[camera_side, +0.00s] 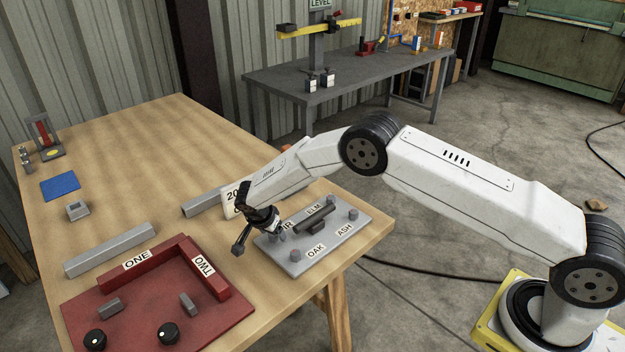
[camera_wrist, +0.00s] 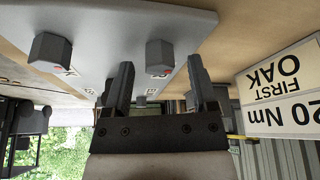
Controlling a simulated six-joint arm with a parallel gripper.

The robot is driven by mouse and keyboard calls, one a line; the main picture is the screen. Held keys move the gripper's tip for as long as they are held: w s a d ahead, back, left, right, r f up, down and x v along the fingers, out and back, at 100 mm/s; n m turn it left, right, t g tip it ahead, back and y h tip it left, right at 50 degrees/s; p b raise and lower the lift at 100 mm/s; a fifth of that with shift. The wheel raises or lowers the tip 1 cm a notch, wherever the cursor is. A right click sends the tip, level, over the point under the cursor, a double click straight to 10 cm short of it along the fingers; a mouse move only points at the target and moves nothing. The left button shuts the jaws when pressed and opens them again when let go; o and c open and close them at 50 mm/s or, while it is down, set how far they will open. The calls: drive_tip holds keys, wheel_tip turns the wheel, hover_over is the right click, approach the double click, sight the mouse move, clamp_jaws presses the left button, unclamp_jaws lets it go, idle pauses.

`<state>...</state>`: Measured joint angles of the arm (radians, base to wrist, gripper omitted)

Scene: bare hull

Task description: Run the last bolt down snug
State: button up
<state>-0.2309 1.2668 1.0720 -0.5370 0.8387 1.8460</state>
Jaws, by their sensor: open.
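A grey plate (camera_side: 335,243) lies on the wooden table, with hex-headed bolts beside labels OAK, ASH, ELM and a partly covered one ending in "IR". The OAK bolt (camera_side: 295,255), ASH bolt (camera_side: 353,214) and ELM bolt (camera_side: 331,200) show in the side view. My gripper (camera_side: 259,241) is open over the plate's left end and hides part of it. In the wrist view my gripper (camera_wrist: 160,80) has its two fingers apart. One hex bolt head (camera_wrist: 160,56) shows between the fingertips, and another bolt head (camera_wrist: 50,48) is to the left. I cannot tell their labels.
A dark bar (camera_side: 313,218) lies across the plate's middle. A white card (camera_wrist: 280,90) reads "20 Nm FIRST OAK" upside down in the wrist view. A grey beam (camera_side: 204,201) lies behind my gripper. A red tray (camera_side: 220,314) labelled ONE and TWO is front left.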

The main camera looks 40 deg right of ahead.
drive_tip(key=shift+r, duration=0.1)
drive_tip(key=v, duration=0.7)
drive_tip(key=shift+a+r, duration=0.2)
drive_tip(key=shift+r, duration=0.05)
drive_tip(key=shift+s, duration=0.1)
drive_tip(key=s+d+r+n+y, duration=0.3)
drive_tip(key=s+d+r+n, duration=0.3)
drive_tip(key=s+r+n, duration=0.45)
drive_tip(key=s+d+n, duration=0.2)
drive_tip(key=s, duration=0.7)
drive_tip(key=s+d+r+n+t+y, duration=0.1)
drive_tip(key=s, duration=0.8)
drive_tip(key=shift+s+d+n, duration=0.35)
drive_tip(key=shift+s, duration=0.05)
